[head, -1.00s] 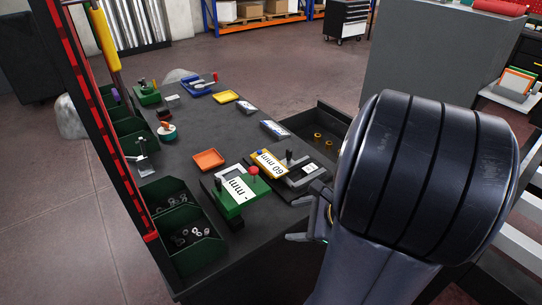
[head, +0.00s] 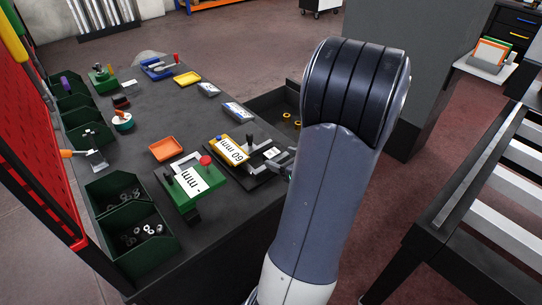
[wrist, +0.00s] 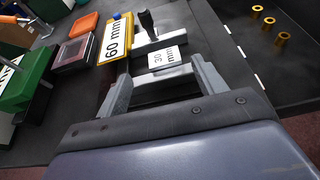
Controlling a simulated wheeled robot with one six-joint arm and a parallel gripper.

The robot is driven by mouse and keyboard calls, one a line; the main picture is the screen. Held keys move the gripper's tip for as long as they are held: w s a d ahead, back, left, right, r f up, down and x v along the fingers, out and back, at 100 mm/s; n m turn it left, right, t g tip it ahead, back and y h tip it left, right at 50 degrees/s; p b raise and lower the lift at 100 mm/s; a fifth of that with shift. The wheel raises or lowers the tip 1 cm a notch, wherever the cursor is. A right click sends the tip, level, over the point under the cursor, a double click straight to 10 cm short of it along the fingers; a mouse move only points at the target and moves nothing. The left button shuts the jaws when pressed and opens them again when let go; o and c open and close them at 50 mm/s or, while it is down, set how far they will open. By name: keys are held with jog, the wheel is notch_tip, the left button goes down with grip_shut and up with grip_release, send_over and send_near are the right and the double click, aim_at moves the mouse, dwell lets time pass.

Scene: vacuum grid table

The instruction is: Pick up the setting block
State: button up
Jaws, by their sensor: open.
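A small block with a white label reading "30" (wrist: 165,57) lies just ahead of my fingertips in the wrist view; I take it as the setting block. Its white label also shows in the head view (head: 272,153). It is beside a yellow plate marked "60 mm" (wrist: 116,38), also in the head view (head: 231,150). In the head view my gripper (head: 284,168) is at the table's right edge, partly hidden by my arm.
A green fixture with a red knob (head: 190,183) stands left of the yellow plate. An orange tray (head: 168,150) lies behind it. Dark green bins (head: 150,250) line the left edge. A dark tray with brass rings (wrist: 282,38) is at the right. A black-handled clamp (wrist: 148,22) stands behind the block.

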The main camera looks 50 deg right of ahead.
aim_at(272, 152)
jog(key=shift+d+p+x, duration=0.15)
jog(key=shift+p+x, duration=0.05)
jog(key=shift+x, duration=1.2)
jog(key=shift+d+p+x, duration=0.15)
jog(key=shift+x, duration=1.3)
jog(key=shift+c, duration=0.5)
jog(key=shift+r, duration=0.15)
jog(key=c, duration=1.2)
